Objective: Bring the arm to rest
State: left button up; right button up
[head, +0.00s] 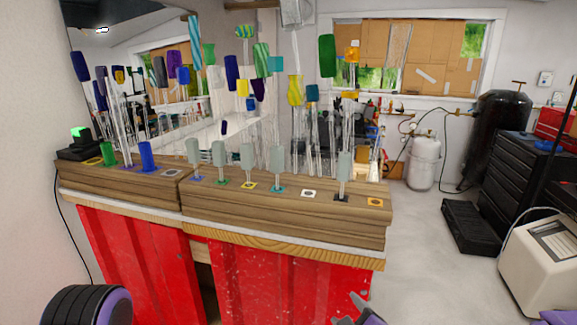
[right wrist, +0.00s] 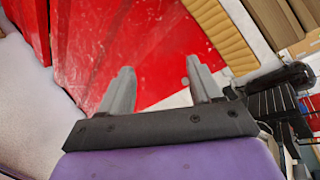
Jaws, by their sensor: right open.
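My right gripper (head: 359,306) is at the bottom of the head view, in front of the bench and below its top. In the right wrist view the same gripper (right wrist: 158,72) has its two grey fingers apart, with nothing between them. A dark, ribbed arm part of mine with a purple rim (head: 92,306) shows at the bottom left of the head view. My left gripper does not show. Several clear glass rods with coloured ends stand upright at the wooden bench (head: 285,217). Grey-green pieces (head: 247,158) stand along its front, over coloured rings.
The bench has red metal fronts (head: 265,280). The white ring (head: 308,193) and orange ring (head: 375,202) carry no piece. A green-lit black box (head: 80,143) stands at the left end. Grey floor (head: 430,270) is open to the right, before a black tool chest (head: 520,180).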

jog(key=s+d+f+n+g+h, duration=0.15)
jog(key=s+f+n+g, duration=0.55)
jog(key=s+f+n, duration=0.7)
jog(key=s+d+f+n+g+h+b, duration=0.1)
jog(key=s+d+f+n+g+h, duration=0.2)
jog(key=s+d+f, duration=0.9)
jog(key=s+d+h, duration=0.1)
jog(key=s, duration=0.2)
jog(key=shift+s+d+n+g, duration=0.15)
jog(key=shift+d+n+g, duration=0.15)
jog(key=shift+n+g, duration=0.1)
jog(key=shift+f, duration=0.1)
